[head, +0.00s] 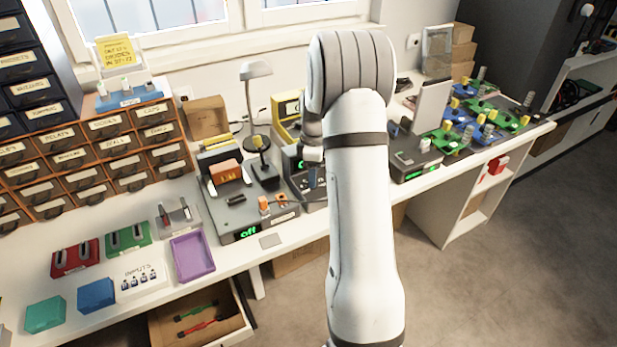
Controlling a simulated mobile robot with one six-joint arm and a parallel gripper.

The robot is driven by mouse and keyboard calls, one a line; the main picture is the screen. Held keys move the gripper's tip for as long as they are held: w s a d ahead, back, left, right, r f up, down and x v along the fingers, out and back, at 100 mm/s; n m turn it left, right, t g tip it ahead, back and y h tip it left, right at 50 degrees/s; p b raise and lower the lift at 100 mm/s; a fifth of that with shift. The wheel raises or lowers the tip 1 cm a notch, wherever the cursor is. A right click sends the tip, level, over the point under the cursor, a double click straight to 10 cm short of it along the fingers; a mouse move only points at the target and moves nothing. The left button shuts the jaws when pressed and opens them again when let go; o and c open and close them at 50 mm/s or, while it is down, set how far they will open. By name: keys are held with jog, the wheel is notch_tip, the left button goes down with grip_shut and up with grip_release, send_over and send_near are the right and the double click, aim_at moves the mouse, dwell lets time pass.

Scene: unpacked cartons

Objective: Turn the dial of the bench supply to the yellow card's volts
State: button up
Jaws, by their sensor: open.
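The yellow card (119,51) stands at the back left, above the drawer cabinet and in front of the window. Its handwriting is too small for me to read surely. What looks like the bench supply (301,165) is a grey unit with a small green display, mid-bench. My arm hides much of it, and I cannot make out its dial or read its number. My gripper (312,178) points down at this unit, small and partly hidden by my arm. It is open, and I see nothing held. Whether it touches the unit I cannot tell.
A grey station (225,234) reading "off" and a desk lamp (256,71) stand left of the supply. A purple tray (192,256) lies near the front edge. An open drawer (197,320) juts out below. Coloured boards (485,120) crowd the bench at right.

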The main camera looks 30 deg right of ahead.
jog(key=shift+f, duration=0.75)
